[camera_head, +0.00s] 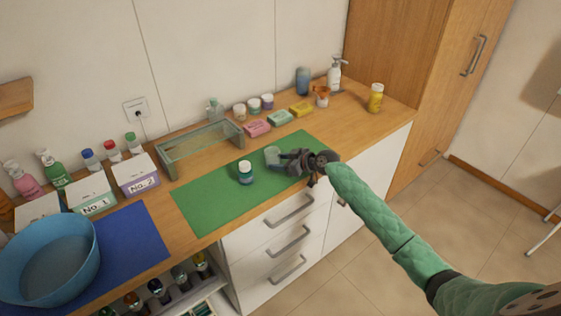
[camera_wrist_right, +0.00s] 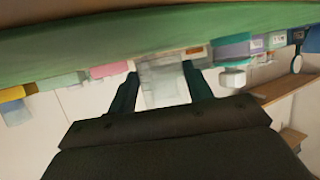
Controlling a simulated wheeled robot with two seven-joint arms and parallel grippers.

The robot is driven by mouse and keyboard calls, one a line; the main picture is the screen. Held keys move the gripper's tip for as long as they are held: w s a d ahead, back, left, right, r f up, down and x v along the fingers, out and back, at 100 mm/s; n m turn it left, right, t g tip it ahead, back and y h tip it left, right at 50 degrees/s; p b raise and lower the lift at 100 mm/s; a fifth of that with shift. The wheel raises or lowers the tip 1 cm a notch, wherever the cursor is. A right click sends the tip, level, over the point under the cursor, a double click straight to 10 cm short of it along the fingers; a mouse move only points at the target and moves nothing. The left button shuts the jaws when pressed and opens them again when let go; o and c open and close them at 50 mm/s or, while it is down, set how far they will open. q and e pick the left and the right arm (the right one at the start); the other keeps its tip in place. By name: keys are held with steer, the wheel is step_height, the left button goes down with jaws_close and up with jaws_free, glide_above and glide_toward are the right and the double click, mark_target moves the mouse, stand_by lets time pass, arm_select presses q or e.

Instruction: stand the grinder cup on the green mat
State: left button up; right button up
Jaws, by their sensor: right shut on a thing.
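The grinder cup (camera_head: 272,155) is a small translucent grey-green cup over the right half of the green mat (camera_head: 205,208). My right gripper (camera_head: 285,158) reaches in from the right and is shut on the cup. In the right wrist view, which is upside down, the cup (camera_wrist_right: 162,85) sits between the two dark green fingers, near the mat (camera_wrist_right: 150,35). I cannot tell whether its base touches the mat. My left gripper is not in view.
A dark teal jar with a white lid (camera_head: 245,173) stands on the mat left of the cup. A glass-topped rack (camera_head: 200,145) is behind the mat. Soap bars, including a pink one (camera_head: 256,128), lie behind the cup. A blue basin (camera_head: 48,262) is at far left. The mat's left part is clear.

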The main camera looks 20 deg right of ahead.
steer(key=shift+f, duration=0.55)
steer(key=o, duration=1.1)
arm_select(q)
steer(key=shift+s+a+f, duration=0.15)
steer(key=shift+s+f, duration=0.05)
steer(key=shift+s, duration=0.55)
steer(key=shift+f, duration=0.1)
arm_select(e)
steer(key=shift+d, duration=0.1)
steer(key=shift+s+d, duration=0.2)
steer(key=shift+s, duration=0.05)
steer(key=shift+b+v, duration=0.8)
steer(key=shift+v, duration=0.4)
steer(key=b+v, duration=0.2)
steer(key=v, duration=0.5)
steer(key=shift+s+d+r+b, duration=0.15)
steer(key=shift+s+b, duration=0.05)
steer(key=shift+b, duration=0.2)
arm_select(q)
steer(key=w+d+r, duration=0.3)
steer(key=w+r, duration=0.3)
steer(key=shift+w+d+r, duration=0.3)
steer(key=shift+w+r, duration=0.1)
arm_select(e)
steer(key=shift+s+d+r, duration=0.35)
steer(key=shift+s, duration=0.1)
